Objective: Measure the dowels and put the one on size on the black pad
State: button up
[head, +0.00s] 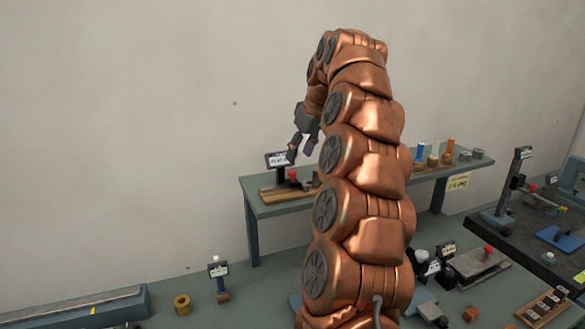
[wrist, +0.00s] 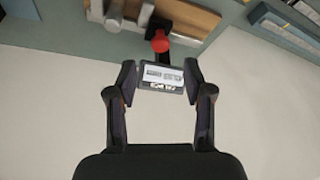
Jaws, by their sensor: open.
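My gripper (head: 300,148) is raised at the end of my copper arm, above the left part of the rear bench. In the wrist view my gripper (wrist: 161,76) is open, with nothing held. Between and beyond its fingers is a small display (wrist: 161,78), its text too small to read. The display also shows in the head view (head: 277,159). Next to it are a red knob (wrist: 160,42) and a wooden base (wrist: 186,18). Upright blue (head: 420,152) and orange-brown (head: 448,153) cylinders stand on the rear bench. I cannot tell which items are dowels, or identify the black pad.
The rear bench (head: 263,211) carries a yellow label (head: 458,181). A dark table with a blue plate (head: 562,237) is at right. A slotted wooden tray (head: 548,308) and a brass ring (head: 182,304) are lower down. My arm hides the bench's middle.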

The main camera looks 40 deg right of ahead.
aim_at(293, 172)
jog(key=shift+x, duration=3.1)
jog(key=shift+c, duration=0.4)
